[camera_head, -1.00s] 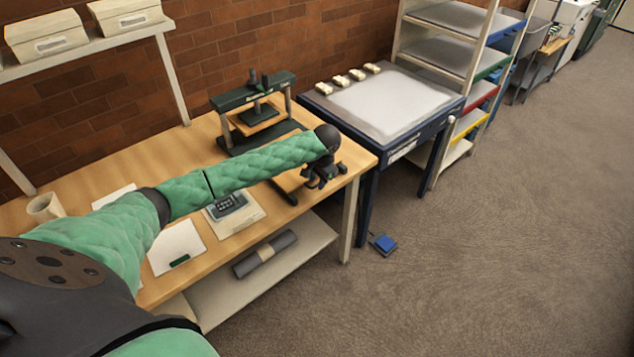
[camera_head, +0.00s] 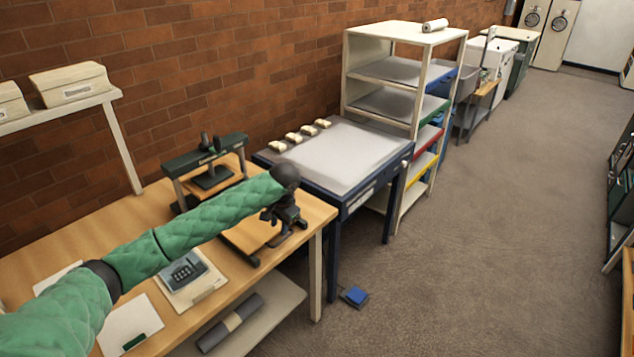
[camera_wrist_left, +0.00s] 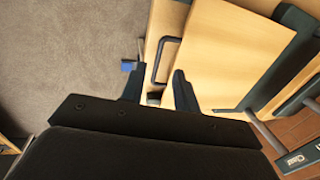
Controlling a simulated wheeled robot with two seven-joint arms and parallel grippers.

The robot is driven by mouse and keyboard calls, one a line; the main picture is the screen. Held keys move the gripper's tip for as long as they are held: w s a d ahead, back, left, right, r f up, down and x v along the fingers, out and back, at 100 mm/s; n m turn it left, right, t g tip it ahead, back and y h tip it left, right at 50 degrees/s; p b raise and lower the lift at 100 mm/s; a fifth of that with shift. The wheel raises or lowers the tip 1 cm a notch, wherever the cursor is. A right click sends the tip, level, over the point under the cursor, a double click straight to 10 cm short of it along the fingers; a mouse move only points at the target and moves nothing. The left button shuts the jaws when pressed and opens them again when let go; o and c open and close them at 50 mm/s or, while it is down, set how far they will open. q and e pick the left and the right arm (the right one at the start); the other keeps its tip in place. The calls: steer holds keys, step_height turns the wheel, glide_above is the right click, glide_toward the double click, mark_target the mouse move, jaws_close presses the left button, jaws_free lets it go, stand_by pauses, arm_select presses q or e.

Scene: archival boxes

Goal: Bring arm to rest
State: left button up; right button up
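My left arm, in a green quilted sleeve, reaches across the wooden workbench (camera_head: 85,222) from the lower left of the head view. Its dark left gripper (camera_head: 283,218) is over the bench's right end, in front of the dark press (camera_head: 208,160). In the wrist view the two dark fingers of the left gripper (camera_wrist_left: 157,88) stand apart with nothing held between them. A dark bar handle (camera_wrist_left: 166,58) and pale wooden surfaces lie beyond the fingertips. My right gripper is in neither view.
A phone-like keypad device (camera_head: 185,272) and white sheets lie on the bench. A blue-framed table (camera_head: 345,155) stands to the right, with a shelf rack (camera_head: 400,32) behind it. A blue pedal (camera_head: 354,296) is on the floor. Archival boxes (camera_head: 70,84) sit on a wall shelf. Carpet at right is open.

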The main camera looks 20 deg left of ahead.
arm_select(q)
steer(key=shift+f, duration=0.1)
